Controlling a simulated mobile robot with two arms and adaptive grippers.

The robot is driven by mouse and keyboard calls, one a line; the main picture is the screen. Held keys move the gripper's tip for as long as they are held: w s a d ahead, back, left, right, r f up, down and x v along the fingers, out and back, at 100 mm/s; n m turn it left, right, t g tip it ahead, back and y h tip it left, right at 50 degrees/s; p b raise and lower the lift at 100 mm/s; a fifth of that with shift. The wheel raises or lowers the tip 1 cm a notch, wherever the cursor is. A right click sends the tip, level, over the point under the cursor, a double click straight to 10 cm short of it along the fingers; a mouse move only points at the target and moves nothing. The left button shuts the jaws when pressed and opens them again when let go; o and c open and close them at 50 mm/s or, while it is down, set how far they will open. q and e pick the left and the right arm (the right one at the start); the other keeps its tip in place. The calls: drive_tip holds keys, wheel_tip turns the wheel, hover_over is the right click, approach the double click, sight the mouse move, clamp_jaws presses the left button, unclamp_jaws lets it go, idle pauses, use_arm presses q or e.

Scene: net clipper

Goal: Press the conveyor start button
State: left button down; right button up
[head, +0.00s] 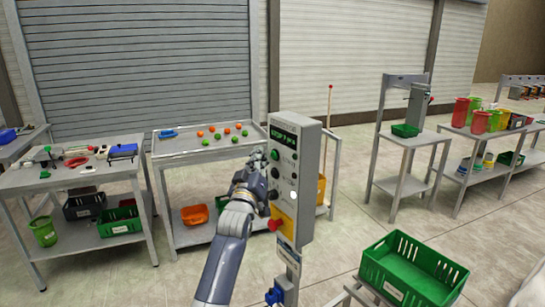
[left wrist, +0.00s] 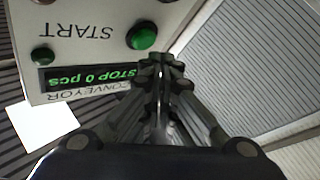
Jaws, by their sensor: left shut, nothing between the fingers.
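The conveyor control box (head: 309,165) stands upright on a post in the middle of the head view. Its display (head: 284,136) is lit green and reads "STOP 0 pcs" in the left wrist view (left wrist: 92,77). The green start button (left wrist: 142,36) lies beside the START label in the left wrist view, which shows the panel upside down. My left gripper (head: 257,158) is shut and empty, close to the panel's left side. In the left wrist view its fingertips (left wrist: 162,66) are just below the green button in the picture; I cannot tell whether they touch the panel.
A red stop button (head: 273,224) on a yellow plate sits low on the box. A table (head: 170,150) with orange and green balls stands behind it. A green crate (head: 412,270) is at the front right.

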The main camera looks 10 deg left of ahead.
use_arm(q)
drive_tip(key=shift+w+d, duration=0.1)
drive_tip(key=shift+w+d, duration=0.2)
drive_tip(key=shift+w+d+b, duration=0.3)
drive_tip(key=shift+w+b, duration=0.05)
drive_tip(key=shift+b, duration=0.05)
idle(1.0)
drive_tip(key=shift+s+a, duration=0.1)
drive_tip(key=shift+s+a+p, duration=0.5)
drive_tip(key=shift+s+p, duration=0.05)
idle(0.3)
